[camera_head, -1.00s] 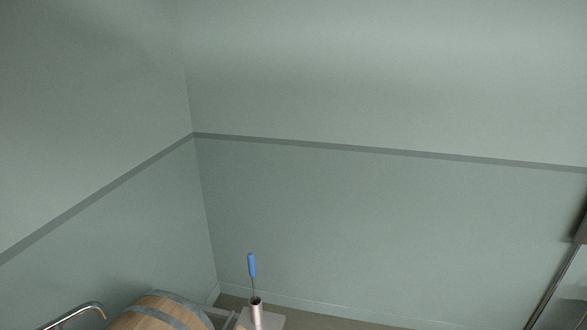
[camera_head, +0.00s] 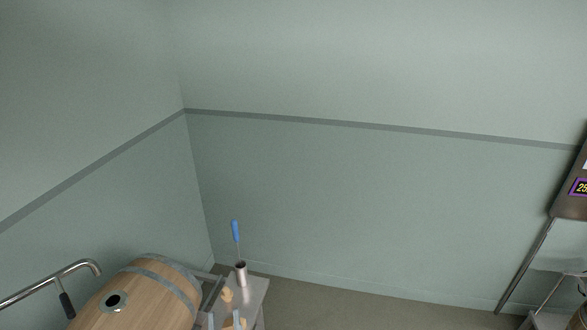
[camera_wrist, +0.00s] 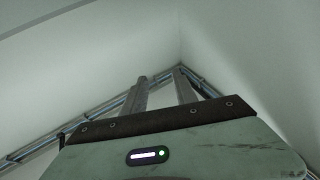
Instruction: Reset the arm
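My gripper (camera_wrist: 160,76) shows only in the wrist view. Its two grey metal fingers rise from a dark bracket on a greenish housing with a small lit indicator. The fingers stand apart with a clear gap, and nothing is between them. The head view does not show my arm or gripper.
In the head view, a wooden barrel (camera_head: 146,302) lies at lower left beside a bent metal pipe (camera_head: 60,277). A small table (camera_head: 257,287) bears a metal cup (camera_head: 241,276) holding a blue-handled tool (camera_head: 236,232). A display unit (camera_head: 573,188) stands at right.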

